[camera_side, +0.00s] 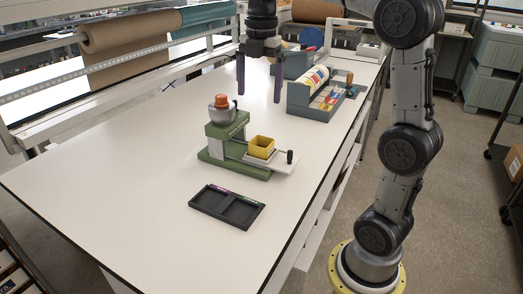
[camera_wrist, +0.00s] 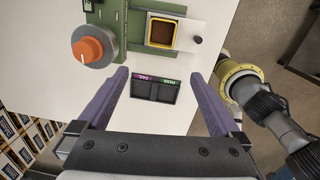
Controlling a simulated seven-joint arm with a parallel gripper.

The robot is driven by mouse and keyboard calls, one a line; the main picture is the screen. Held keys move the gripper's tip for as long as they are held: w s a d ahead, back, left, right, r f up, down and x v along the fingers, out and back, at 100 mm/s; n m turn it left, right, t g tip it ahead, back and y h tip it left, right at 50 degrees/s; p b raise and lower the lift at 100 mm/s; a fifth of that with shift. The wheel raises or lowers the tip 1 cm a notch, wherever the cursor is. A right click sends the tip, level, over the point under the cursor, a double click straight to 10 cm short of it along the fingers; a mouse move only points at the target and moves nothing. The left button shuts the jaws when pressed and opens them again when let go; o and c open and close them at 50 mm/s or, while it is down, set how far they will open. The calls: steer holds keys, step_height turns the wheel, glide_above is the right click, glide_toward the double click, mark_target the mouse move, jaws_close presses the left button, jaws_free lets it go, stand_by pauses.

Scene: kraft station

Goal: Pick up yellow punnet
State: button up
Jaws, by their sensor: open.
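The yellow punnet (camera_side: 261,147) is a small open square box on the white platform at the right of a green machine (camera_side: 228,138) on the table. In the wrist view the punnet (camera_wrist: 163,33) shows from above, with a yellow rim and a brown inside. My gripper (camera_side: 259,82) is open and empty, high above the table and behind the machine in the side view. In the wrist view its two purple fingers (camera_wrist: 172,83) are wide apart, with the punnet beyond their tips and nothing between them at that height.
A black two-part tray (camera_side: 227,207) lies in front of the machine; it also shows in the wrist view (camera_wrist: 155,91). The machine carries an orange knob (camera_side: 222,101). A grey unit with coloured labels (camera_side: 318,97) stands behind. The table's left and front are clear.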

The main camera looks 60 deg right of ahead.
step_height(320, 180, down, 3)
steer(key=d, duration=0.3)
glide_toward(262, 139)
step_height(262, 139, down, 2)
steer(key=a, duration=0.3)
steer(key=shift+m+g, duration=0.3)
steer(key=shift+s+d+f, duration=0.1)
steer(key=shift+f, duration=1)
steer(key=shift+s+d+f, duration=0.1)
steer(key=shift+s+f, duration=0.05)
steer(key=shift+f, duration=0.95)
steer(key=shift+s+d+f, duration=0.1)
steer(key=shift+d+f, duration=0.05)
steer(key=shift+f, duration=0.95)
steer(key=c, duration=1.3)
steer(key=shift+r, duration=0.1)
